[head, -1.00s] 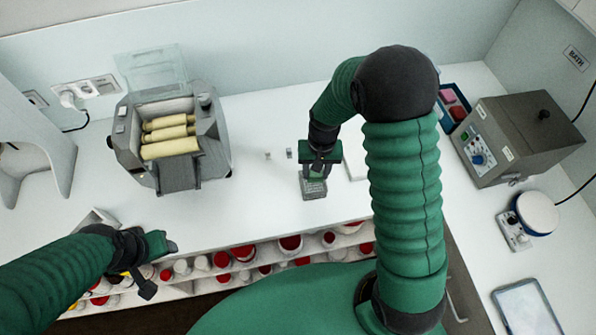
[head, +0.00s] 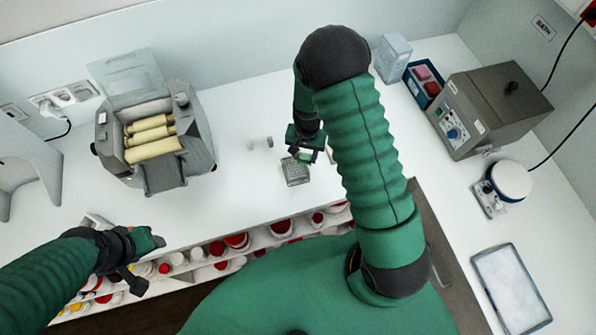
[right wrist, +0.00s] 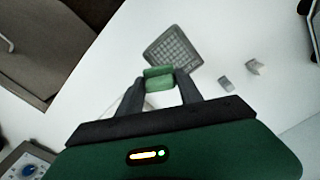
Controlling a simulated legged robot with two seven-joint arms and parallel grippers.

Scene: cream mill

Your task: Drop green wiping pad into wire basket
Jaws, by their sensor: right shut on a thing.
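My right gripper (right wrist: 160,84) is shut on the green wiping pad (right wrist: 158,73) in the right wrist view. In that view the basket's mesh (right wrist: 166,42) shows just beyond the pad. In the head view my right gripper (head: 307,152) hangs at the back right of the basket, and the pad is only partly seen. My left gripper (head: 152,240) is low at the left, by the worktop's front edge; its jaw gap is unclear.
A roller mill (head: 155,140) stands at the left. Two small grey pieces (head: 262,143) lie behind the basket. At the right are a blue tray (head: 424,82), a grey bath box (head: 490,108), a round-topped device (head: 508,181) and a framed panel (head: 510,288). Jars line the shelf below.

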